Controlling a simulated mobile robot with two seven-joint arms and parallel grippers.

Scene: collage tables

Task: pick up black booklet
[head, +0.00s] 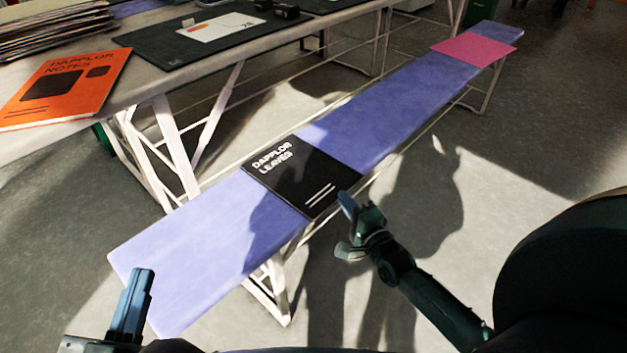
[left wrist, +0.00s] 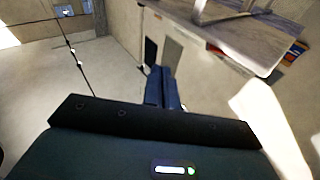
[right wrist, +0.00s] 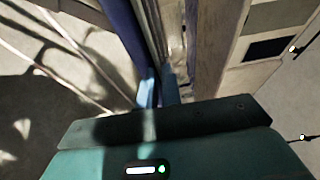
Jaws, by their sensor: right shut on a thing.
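The black booklet (head: 302,178), with white lettering "DAPPLOR LEAVES", lies flat across the purple bench (head: 205,235), its near right corner at the bench's edge. My right gripper (head: 347,210) is at that corner and shut on the booklet's edge; the fingertips partly hide the contact. In the right wrist view the fingers (right wrist: 158,92) are beside the purple bench edge, and the booklet is hard to make out there.
A pink sheet (head: 472,49) lies at the bench's far end. The long table (head: 150,85) behind holds an orange booklet (head: 65,88), a stack of papers (head: 50,30) and a dark mat (head: 165,50). Floor on the right is clear.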

